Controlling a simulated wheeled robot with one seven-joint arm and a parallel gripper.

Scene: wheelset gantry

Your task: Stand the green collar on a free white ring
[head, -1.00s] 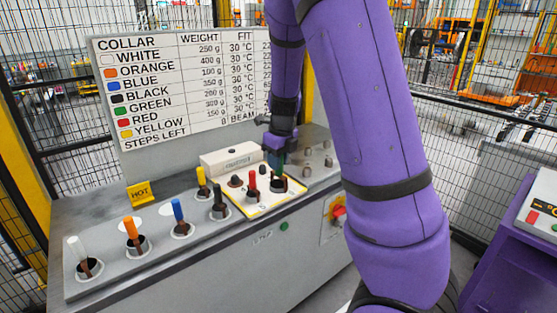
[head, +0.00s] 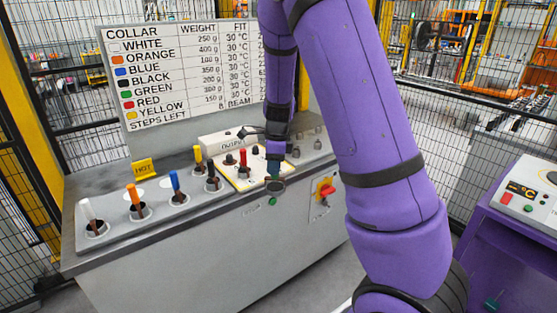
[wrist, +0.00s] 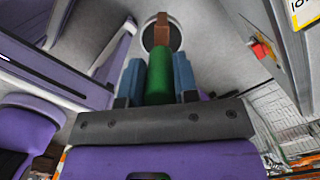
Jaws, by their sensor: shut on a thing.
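My gripper (head: 275,168) is shut on the green collar's handle. The green handle also shows between the fingers in the wrist view (wrist: 159,78). The collar (head: 275,187) hangs below the fingers, apparently upright, around the bench's front edge beside the yellow-edged plate; its exact height is hard to tell. In the wrist view its round end with a brown part lies beyond the handle.
White (head: 93,215), orange (head: 135,199), blue (head: 177,187), black (head: 211,178) and yellow (head: 198,158) collars stand along the bench. A red collar (head: 243,161) stands on the yellow-edged plate (head: 247,184). A yellow HOT sign (head: 144,168) and a collar chart (head: 185,75) stand behind.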

